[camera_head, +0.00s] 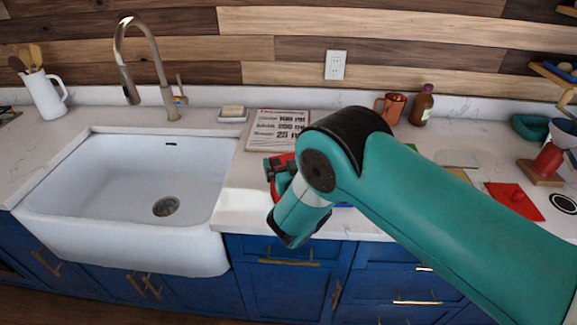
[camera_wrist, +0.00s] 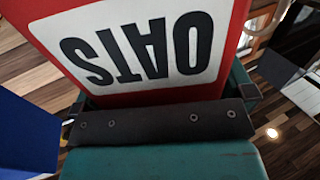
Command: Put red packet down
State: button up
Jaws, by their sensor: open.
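The red packet (camera_wrist: 150,50), with a white label reading OATS upside down, fills the middle of the wrist view, directly in front of my gripper (camera_wrist: 162,105). My gripper is open, with a jaw at either side of the packet. In the head view my gripper (camera_head: 280,172) is over the countertop just right of the sink. Only bits of red packet (camera_head: 286,158) show there, behind the dark jaws and my arm. The packet's base is hidden, so I cannot tell whether it rests on the counter (camera_head: 240,205).
The white sink (camera_head: 110,180) is left of my gripper. A printed sign (camera_head: 278,128) and a soap dish (camera_head: 233,114) are behind it. A copper mug (camera_head: 393,108) and brown bottle (camera_head: 422,105) stand further right. A red mat (camera_head: 528,207) lies at right. Bare counter shows beside the sink.

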jog(key=shift+s+r, duration=0.1)
jog(key=b+v, duration=1.2)
jog(key=b, duration=0.7)
jog(key=shift+b, duration=0.4)
